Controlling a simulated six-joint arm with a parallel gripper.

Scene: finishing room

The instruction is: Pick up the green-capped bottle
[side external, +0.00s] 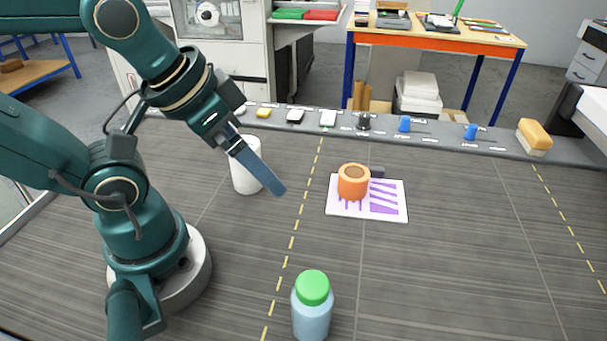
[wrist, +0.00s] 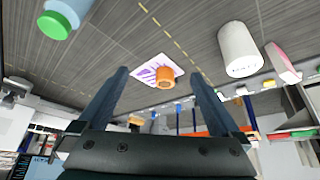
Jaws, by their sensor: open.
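In the wrist view the bottle (wrist: 66,15) is at the top left, partly out of frame, outside the finger gap. My gripper (side external: 279,190) is open and empty, held above the table beside the white cylinder, well behind and left of the bottle. In the wrist view its two fingers (wrist: 160,80) are spread apart with nothing between them in their grasp.
A white cylinder (side external: 246,170) stands close behind my gripper. An orange cup-like piece (side external: 353,182) sits on a white card with purple marks (side external: 391,211). Small items and a yellow-orange block (side external: 534,137) line the back ledge. The table right of the bottle is clear.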

